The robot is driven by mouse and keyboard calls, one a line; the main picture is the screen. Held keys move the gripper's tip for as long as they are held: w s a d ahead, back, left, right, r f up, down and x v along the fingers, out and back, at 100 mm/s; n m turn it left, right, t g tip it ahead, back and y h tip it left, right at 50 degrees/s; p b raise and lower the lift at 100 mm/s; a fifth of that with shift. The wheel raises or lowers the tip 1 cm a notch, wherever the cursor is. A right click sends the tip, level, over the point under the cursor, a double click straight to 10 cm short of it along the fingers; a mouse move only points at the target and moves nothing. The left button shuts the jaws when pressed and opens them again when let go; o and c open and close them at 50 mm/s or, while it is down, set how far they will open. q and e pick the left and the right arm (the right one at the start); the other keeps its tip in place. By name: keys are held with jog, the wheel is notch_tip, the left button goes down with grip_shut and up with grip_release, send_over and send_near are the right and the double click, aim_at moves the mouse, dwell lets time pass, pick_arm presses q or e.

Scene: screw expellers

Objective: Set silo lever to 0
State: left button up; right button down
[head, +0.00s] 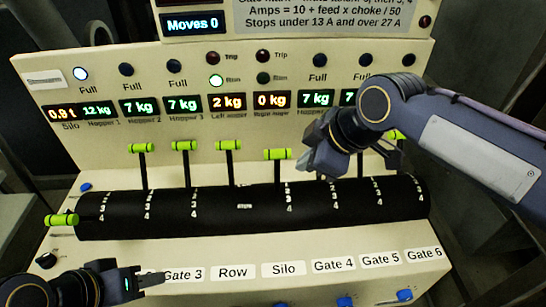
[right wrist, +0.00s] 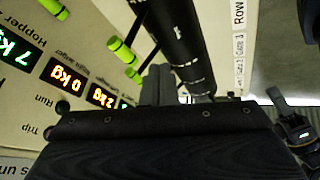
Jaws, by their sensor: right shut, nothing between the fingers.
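The row lever (head: 228,142) and two others stand to the left. Another green handle (head: 62,220) is lowered at the far left. My right arm hides part of the right-hand levers and displays. The black drum (head: 262,212) carries digits. Blue knobs line the front edge.

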jog(key=w+a+f+n+t+p, duration=0.1)
jog(key=w+a+f+n+p, duration=0.1)
jog(key=w+f, duration=0.5)
jog(key=shift+w+a, duration=0.65)
jog(key=shift+a, duration=0.05)
jog(key=shift+w, duration=0.1)
jog(key=w+f+b, duration=0.2)
jog(key=w, duration=0.8)
jog(key=shift+w, duration=0.25)
jog(key=shift+f, duration=0.15)
